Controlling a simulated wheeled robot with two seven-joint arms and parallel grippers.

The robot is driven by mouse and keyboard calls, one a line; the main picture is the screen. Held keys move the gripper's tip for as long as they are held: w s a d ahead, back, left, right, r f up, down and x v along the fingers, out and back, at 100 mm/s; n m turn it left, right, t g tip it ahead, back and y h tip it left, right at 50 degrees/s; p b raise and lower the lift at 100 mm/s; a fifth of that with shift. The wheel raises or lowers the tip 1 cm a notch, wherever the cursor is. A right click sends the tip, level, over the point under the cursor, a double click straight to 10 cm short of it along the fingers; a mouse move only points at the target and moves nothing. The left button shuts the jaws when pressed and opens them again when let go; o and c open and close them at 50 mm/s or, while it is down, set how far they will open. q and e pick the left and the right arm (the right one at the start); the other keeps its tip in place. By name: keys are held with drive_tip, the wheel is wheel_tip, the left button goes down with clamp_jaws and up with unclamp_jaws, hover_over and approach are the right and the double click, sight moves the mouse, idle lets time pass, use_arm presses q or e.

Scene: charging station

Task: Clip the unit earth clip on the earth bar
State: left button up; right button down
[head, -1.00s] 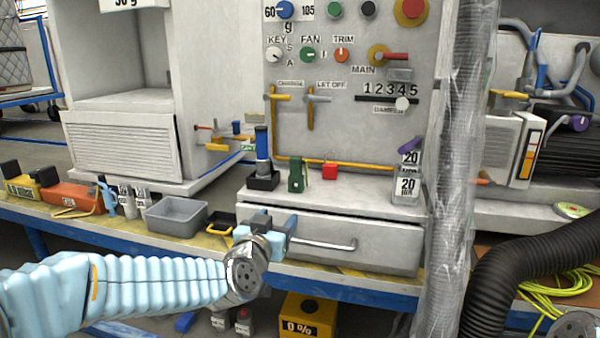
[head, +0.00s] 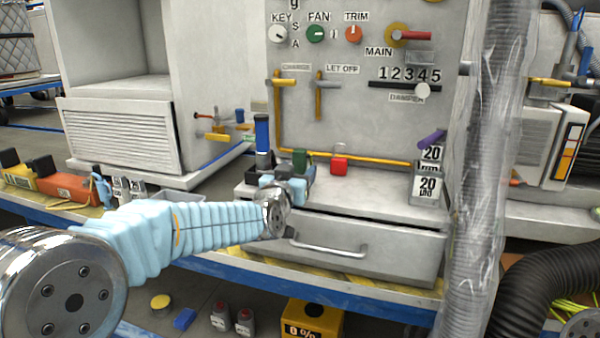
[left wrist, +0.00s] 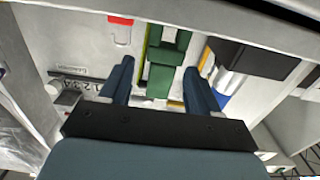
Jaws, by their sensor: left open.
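A green clip (head: 300,158), which looks like the unit earth clip, stands on the ledge above the drawer, between a blue-handled item and a red block. My left gripper (head: 288,182) is just in front of it and hides its lower part. In the left wrist view the open left gripper (left wrist: 163,75) has its two blue fingers apart, with the green clip (left wrist: 165,62) between and beyond them; I cannot tell whether they touch. A brass bar fitting (head: 214,136) sticks out from the left cabinet's side; I cannot tell if it is the earth bar. My right gripper is out of view.
The blue-handled item (head: 262,140) in a black base stands close left of the clip, the red block (head: 339,164) close right. A yellow pipe (head: 370,159) runs behind. The drawer (head: 350,245) with its handle is below. A plastic-wrapped column (head: 490,150) stands at the right.

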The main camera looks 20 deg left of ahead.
sight(302, 162)
use_arm(q)
drive_tip(key=w, duration=0.5)
drive_tip(key=shift+w, duration=0.15)
drive_tip(key=c, duration=1)
drive_tip(key=shift+r, duration=0.15)
